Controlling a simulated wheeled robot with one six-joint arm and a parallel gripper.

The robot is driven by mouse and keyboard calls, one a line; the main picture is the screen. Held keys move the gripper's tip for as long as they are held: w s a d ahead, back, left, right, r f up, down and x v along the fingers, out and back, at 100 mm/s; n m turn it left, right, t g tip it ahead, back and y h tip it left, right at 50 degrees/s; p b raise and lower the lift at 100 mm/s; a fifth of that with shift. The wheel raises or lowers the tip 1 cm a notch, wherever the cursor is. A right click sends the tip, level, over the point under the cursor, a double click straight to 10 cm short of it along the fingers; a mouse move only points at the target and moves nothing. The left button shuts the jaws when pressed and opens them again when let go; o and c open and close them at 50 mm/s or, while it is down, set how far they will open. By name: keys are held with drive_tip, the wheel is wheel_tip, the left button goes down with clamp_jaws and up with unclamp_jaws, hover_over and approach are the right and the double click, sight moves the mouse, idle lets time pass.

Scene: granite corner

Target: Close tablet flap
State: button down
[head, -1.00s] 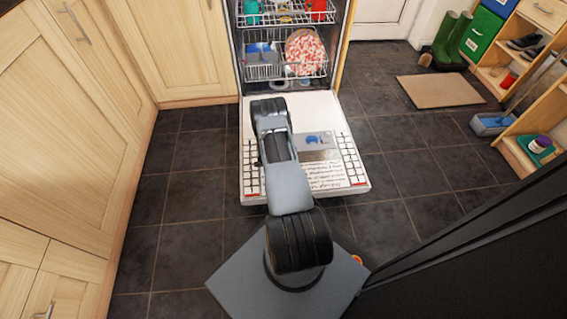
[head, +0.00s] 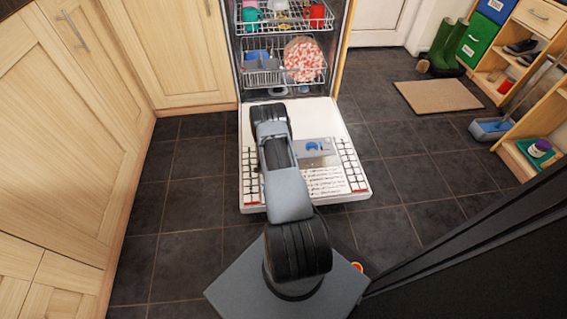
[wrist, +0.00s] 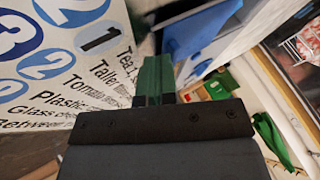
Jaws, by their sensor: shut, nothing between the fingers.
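The dishwasher door (head: 330,116) lies open and flat in the head view. The grey tablet dispenser (head: 313,148) with blue in it is set into the door, just right of my arm. I cannot tell clearly how far its flap stands open. My gripper (wrist: 155,68) is shut and empty in the wrist view, its dark green fingers close together. It points past the door's printed text toward a blue and grey area (wrist: 205,30), probably the dispenser, which looks close to the fingertips; contact cannot be told. In the head view my arm hides the gripper.
Two loaded racks (head: 285,72) stand inside the dishwasher behind the door. Wooden cabinets (head: 85,110) line the left side. A brown mat (head: 438,96), green boots (head: 450,45) and a shelf (head: 520,60) stand at the right. The dark tiled floor beside the door is clear.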

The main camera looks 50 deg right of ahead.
drive_tip(key=p+v, duration=0.4)
drive_tip(key=v, duration=0.6)
drive_tip(key=shift+s+a, duration=0.2)
drive_tip(key=shift+s, duration=0.05)
drive_tip(key=shift+r, duration=0.15)
